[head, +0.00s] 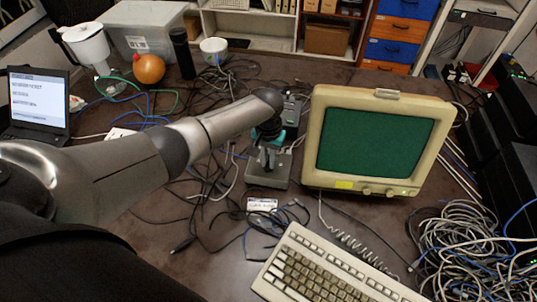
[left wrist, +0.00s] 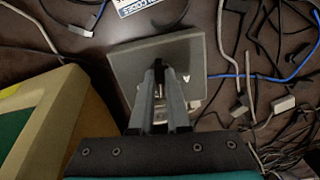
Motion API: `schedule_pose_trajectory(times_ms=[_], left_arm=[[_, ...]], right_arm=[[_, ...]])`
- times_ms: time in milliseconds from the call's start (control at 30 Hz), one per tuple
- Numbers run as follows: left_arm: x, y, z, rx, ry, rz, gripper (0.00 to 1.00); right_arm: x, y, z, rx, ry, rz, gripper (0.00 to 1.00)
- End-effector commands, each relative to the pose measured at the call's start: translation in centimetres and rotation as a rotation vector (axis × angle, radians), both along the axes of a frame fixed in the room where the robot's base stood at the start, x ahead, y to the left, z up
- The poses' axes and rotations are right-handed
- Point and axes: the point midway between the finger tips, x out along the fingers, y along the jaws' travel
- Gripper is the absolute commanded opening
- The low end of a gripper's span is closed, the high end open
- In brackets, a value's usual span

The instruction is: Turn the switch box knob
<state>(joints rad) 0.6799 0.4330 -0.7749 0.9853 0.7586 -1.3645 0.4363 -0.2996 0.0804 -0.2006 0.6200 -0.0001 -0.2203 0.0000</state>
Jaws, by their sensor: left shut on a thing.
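The switch box (head: 267,172) is a small grey box on the dark table, left of the monitor. It also shows in the left wrist view (left wrist: 190,55), below my gripper. My left gripper (head: 266,160) points down at the top of the box. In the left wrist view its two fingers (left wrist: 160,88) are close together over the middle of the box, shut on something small. The knob is mostly hidden between the fingers. A small white mark shows on the box's top beside them. My right gripper is not in view.
A beige monitor (head: 380,142) stands close to the right of the box. A keyboard (head: 328,270) lies in front. Loose cables and a white label card (head: 262,204) surround the box. A cable pile (head: 470,245) is at right, a laptop (head: 38,100) at left.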

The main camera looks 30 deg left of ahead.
Motion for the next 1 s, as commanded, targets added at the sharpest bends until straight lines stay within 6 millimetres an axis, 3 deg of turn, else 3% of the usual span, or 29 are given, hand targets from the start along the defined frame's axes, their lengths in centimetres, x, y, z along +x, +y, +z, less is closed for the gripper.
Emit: schedule_pose_trajectory(times_ms=[600, 1000], left_arm=[[0.1, 0.1, 0.1, 0.000, -0.003, -0.574, 0.00], [0.2, 0.1, 0.1, 0.000, -0.003, -0.822, 0.00]], right_arm=[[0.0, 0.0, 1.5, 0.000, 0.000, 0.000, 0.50], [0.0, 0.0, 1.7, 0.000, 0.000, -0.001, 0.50]])
